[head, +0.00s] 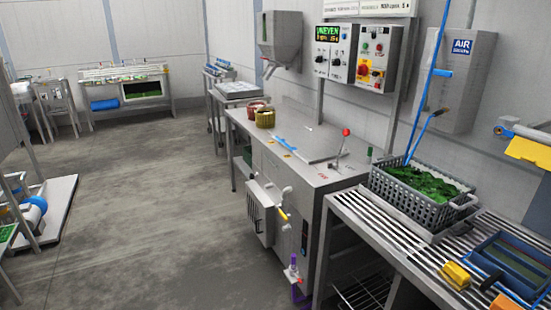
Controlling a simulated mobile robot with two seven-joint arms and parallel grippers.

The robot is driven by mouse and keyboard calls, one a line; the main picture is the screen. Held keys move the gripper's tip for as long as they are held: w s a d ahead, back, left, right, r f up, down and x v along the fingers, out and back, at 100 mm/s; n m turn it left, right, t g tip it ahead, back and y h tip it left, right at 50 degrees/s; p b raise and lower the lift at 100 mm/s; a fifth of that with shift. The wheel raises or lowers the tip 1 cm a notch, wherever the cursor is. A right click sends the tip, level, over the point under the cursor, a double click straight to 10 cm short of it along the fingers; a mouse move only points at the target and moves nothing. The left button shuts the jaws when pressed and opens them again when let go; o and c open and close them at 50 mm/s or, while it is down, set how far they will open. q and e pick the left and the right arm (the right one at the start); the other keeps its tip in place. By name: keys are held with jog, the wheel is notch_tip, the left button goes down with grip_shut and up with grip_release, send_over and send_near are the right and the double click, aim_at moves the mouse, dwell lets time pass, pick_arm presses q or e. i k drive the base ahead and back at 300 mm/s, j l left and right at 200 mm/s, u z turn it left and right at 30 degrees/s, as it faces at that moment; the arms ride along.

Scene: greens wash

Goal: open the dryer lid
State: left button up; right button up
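The dryer appears to be the steel cabinet (285,190) in the middle, against the right wall. Its lid (312,142) looks like the flat steel plate on top, lying level and shut. A blue strip (287,146) lies along the lid's left side. A red-knobbed lever (345,133) stands at the lid's right end. A control panel (358,57) with a lit "UNEVEN" display is on the wall above. Neither of my grippers is in view.
A grey crate of greens (412,205) stands on the slatted table (385,235) at right, with a blue tray (508,262) nearer. A valve with a yellow handle (283,214) juts from the dryer's front. Open floor (150,220) lies left of it.

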aim_at(312, 147)
jog(key=i+j+z, duration=0.15)
jog(key=i+z, duration=0.15)
jog(key=i, duration=0.4)
jog(key=i+j+z, duration=0.15)
jog(key=z, duration=0.25)
jog(key=i+j+z, duration=0.1)
jog(key=z, duration=0.25)
jog(key=i+j+z, duration=0.1)
jog(key=j+z, duration=0.3)
jog(key=i+j+z, duration=0.2)
jog(key=j, duration=0.25)
jog(key=j+z, duration=0.25)
jog(key=j, duration=0.75)
jog(key=i+j+z, duration=0.1)
jog(key=j, duration=0.4)
